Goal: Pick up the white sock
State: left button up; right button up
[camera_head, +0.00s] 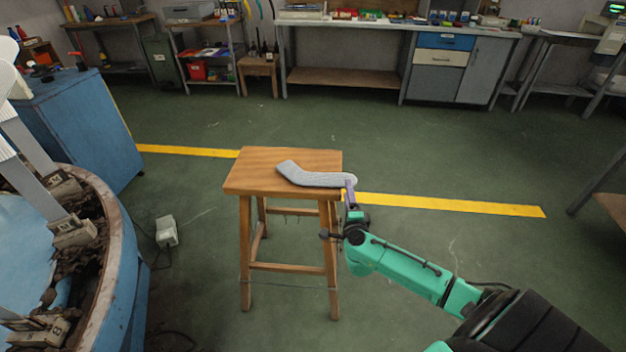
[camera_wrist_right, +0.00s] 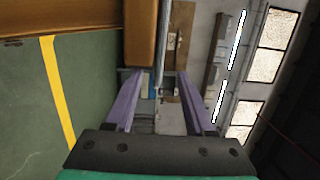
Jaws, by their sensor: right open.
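A pale grey-white sock (camera_head: 312,178) lies flat on the wooden stool (camera_head: 262,162), bent, with its right end at the stool's right edge. My right gripper (camera_head: 350,187) is at that right end, coming from the front right. In the right wrist view its two purple fingers stand apart (camera_wrist_right: 160,88). A thin grey strip, seemingly the sock edge-on (camera_wrist_right: 162,45), shows ahead between them, beside the stool's top. I cannot tell in the head view whether the fingers touch the sock. My left gripper is not in view.
A round blue machine (camera_head: 133,285) with upright metal forms, some with white tops, stands at the left. A blue cabinet (camera_head: 85,130) is behind it. Workbenches (camera_head: 345,77) line the back wall. The green floor around the stool is mostly clear; a small grey box (camera_head: 166,232) lies left.

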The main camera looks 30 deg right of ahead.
jog(key=x, duration=0.4)
jog(key=shift+f+b, duration=0.2)
jog(key=shift+b, duration=0.2)
jog(key=shift+r, duration=0.1)
grip_shut()
jog(key=shift+r, duration=0.1)
